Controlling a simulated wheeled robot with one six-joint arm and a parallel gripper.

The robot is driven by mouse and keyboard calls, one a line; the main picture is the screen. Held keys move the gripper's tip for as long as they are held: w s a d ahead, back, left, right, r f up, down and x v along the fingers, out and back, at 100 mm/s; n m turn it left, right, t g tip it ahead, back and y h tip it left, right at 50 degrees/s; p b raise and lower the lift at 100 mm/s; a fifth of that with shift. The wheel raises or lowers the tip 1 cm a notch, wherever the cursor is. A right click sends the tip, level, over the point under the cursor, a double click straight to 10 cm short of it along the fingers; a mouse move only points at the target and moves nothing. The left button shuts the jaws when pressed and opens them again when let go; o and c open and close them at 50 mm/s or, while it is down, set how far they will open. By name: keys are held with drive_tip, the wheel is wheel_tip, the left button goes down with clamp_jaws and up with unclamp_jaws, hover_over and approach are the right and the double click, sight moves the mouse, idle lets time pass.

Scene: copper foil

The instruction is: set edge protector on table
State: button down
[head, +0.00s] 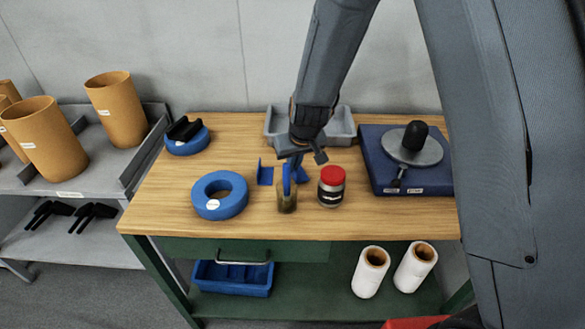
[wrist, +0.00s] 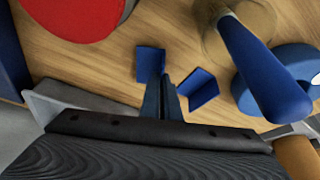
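Two blue angled plates show on the wooden table (head: 180,225), on either side of my gripper in the picture. The left one (head: 265,176) has an upright flange; the right one (head: 303,173) is partly hidden by the arm. In the wrist view they are the right plate (wrist: 199,90) and left plate (wrist: 150,63). I cannot tell whether they are one edge protector or separate parts. My gripper (head: 300,160) points down over them. In the wrist view its narrow fingers (wrist: 165,82) lie close together between the plates. Whether they grip anything is unclear.
Just in front stand a jar (head: 287,202) with a blue-handled tool and a red-lidded jar (head: 331,187). A blue ring (head: 220,196) lies left, a grey tray (head: 340,128) behind, and a blue-based turntable (head: 420,178) right. The front left tabletop is clear.

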drive_tip(key=shift+f, duration=0.45)
drive_tip(key=shift+f, duration=0.2)
drive_tip(key=c, duration=2)
unclamp_jaws()
drive_tip(key=shift+r, duration=0.15)
drive_tip(key=shift+r, duration=0.35)
drive_tip(key=v, duration=1.1)
drive_tip(key=s+d+m+g, duration=0.1)
drive_tip(key=s+d, duration=0.4)
drive_tip(key=s, duration=0.1)
drive_tip(key=s+d+m+h, duration=0.1)
drive_tip(key=s+d, duration=0.5)
drive_tip(key=s+d+m+g, duration=0.1)
drive_tip(key=s+d+m, duration=0.1)
drive_tip(key=s+d, duration=0.3)
drive_tip(key=shift+s+d+f+g+h+b, duration=0.3)
drive_tip(key=shift+s+d+f+b, duration=0.1)
drive_tip(key=shift+s, duration=0.15)
